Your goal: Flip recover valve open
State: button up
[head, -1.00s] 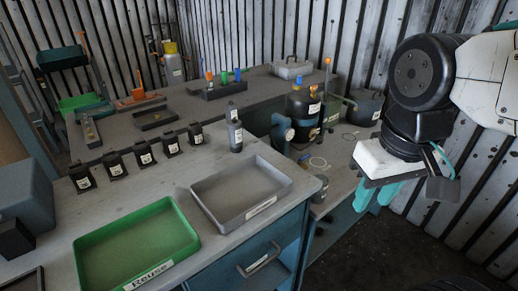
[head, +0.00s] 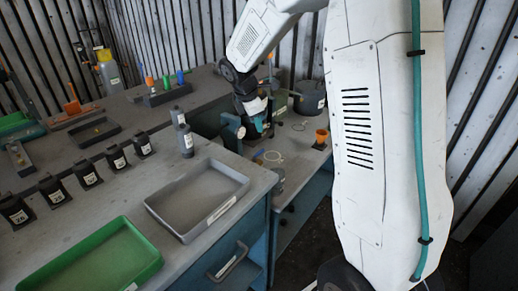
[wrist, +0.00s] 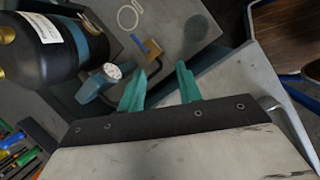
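A black tank (wrist: 45,45) with a white label and brass fittings lies across the upper left of the wrist view. A blue gauge body with a white round dial (wrist: 113,71) sits beside it, left of my fingers. A small brass-coloured fitting with a blue handle (wrist: 150,47) shows just beyond the fingertips. No marking that names the recover valve is readable. My gripper (wrist: 160,69) is open, with its two teal fingers apart and nothing between them.
A grey tray (head: 200,198) and a green tray (head: 90,262) lie on the near bench. Several black labelled boxes (head: 88,175) stand in a row behind them. Screwdriver-like tools (wrist: 15,145) show lower left.

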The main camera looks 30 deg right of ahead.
jog(key=w+d+f+n, duration=0.1)
jog(key=w+f+n, duration=0.1)
jog(key=f, duration=0.2)
jog(key=w+d+f+n, duration=0.2)
jog(key=w+f, duration=0.1)
jog(key=f, duration=0.1)
jog(key=w+d+f+n, duration=0.1)
jog(key=w+f, duration=0.2)
jog(key=f, duration=0.1)
jog(key=shift+w+d+n, duration=0.25)
jog(key=shift+n, duration=0.15)
jog(key=x, duration=0.8)
jog(key=shift+w+d, duration=0.1)
jog(key=shift+d, duration=0.05)
grip_shut()
